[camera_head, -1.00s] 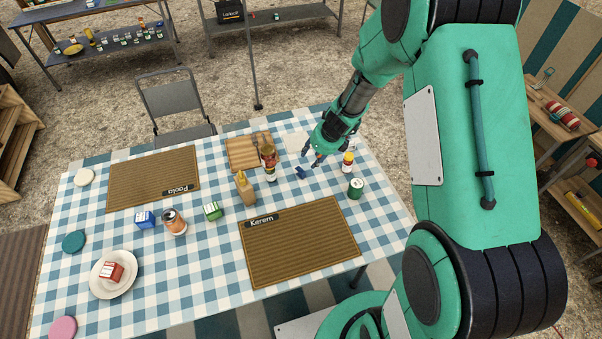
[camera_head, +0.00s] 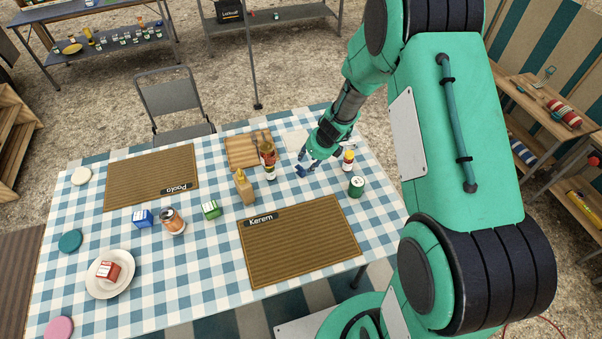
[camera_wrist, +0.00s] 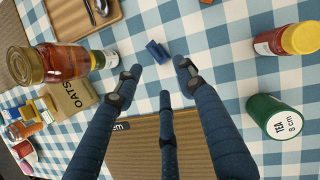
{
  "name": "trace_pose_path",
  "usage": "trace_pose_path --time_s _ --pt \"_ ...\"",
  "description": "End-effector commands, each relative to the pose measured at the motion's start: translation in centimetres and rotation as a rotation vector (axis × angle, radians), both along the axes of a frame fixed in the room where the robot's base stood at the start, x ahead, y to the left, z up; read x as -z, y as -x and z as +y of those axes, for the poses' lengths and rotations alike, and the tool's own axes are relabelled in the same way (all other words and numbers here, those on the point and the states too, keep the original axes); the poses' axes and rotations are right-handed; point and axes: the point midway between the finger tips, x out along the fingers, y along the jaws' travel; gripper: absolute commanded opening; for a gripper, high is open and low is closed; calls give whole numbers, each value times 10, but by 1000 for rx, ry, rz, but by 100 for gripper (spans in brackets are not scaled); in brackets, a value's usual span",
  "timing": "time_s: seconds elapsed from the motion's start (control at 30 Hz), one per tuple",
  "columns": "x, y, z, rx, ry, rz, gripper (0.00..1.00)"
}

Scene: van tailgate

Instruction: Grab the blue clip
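The blue clip (camera_head: 300,171) lies on the checked tablecloth, just left of my gripper's fingertips. In the wrist view the clip (camera_wrist: 157,51) lies ahead of the gap between the spread fingers, with none seen touching it. My gripper (camera_head: 312,166) is low over the table, fingers pointing down. In the wrist view my gripper (camera_wrist: 160,77) shows its dark blue fingers apart with nothing between them. The exact height above the cloth is hard to tell.
A tall bottle (camera_head: 269,160) and an oats box (camera_head: 244,188) stand left. The Kerem placemat (camera_head: 300,245) lies in front. Bare cloth surrounds the clip.

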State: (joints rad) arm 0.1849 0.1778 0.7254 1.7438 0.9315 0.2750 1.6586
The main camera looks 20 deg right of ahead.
Motion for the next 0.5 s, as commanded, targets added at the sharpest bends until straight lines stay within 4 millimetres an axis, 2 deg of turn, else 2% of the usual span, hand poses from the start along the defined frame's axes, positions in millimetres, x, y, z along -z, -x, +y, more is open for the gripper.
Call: trace_pose_path --time_s 0.03,0.2,0.5 --pt "9 -3 1 -1 0 0 39" --pt "23 -8 4 -1 0 0 39" --pt "25 -10 5 0 0 -1 39"
